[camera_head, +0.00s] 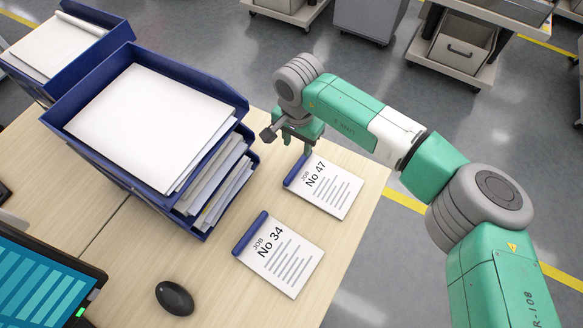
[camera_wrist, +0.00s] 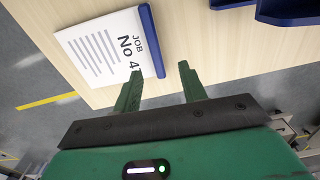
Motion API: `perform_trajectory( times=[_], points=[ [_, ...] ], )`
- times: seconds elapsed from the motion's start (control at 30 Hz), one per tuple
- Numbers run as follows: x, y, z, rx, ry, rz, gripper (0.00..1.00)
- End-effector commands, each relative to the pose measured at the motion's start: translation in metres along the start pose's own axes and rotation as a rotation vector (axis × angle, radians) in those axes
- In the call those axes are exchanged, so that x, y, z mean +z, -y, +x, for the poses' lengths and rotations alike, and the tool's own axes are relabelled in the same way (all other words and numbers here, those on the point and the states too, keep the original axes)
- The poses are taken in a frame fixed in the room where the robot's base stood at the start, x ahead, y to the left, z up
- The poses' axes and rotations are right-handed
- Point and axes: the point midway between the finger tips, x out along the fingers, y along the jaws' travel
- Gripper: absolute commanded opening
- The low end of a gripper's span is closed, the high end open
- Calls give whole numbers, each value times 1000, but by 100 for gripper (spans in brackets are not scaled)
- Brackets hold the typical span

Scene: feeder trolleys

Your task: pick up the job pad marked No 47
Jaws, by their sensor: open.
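The job pad marked No 47 (camera_head: 325,187) lies flat on the wooden desk, with a blue binding strip along its upper left edge. In the wrist view the pad (camera_wrist: 103,51) lies beyond the fingertips, mostly to the left, and its number is partly cut off by a finger. My gripper (camera_head: 297,150) is over the desk close to the pad's blue strip. In the wrist view my gripper (camera_wrist: 160,75) has its two green fingers apart with nothing between them. A second pad, marked No 34 (camera_head: 280,256), lies nearer on the desk.
A blue stacked tray (camera_head: 180,72) full of papers stands left of my gripper, close to it. Another blue tray (camera_head: 112,32) is at the far left. A black mouse (camera_head: 174,298) and a screen (camera_head: 45,285) are at the near left. The desk's right edge is just beyond the pads.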

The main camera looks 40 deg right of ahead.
Motion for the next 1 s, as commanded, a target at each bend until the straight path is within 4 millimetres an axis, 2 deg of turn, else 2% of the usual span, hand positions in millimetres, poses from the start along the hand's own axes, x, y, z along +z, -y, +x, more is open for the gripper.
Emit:
perform_trajectory(
  times=[0.13, 0.3, 0.47, 0.73, 0.97, 1.0],
  points=[
    [0, 0, 6, 0, 2, 2, 42],
    [2, 1, 27, -1, 4, 3, 42],
    [3, 2, 32, -2, 3, 2, 42],
    [10, 4, 78, -2, 4, 3, 42],
    [10, 4, 78, -3, 3, 2, 42],
    [10, 4, 78, -3, 3, 2, 34]
  ],
)
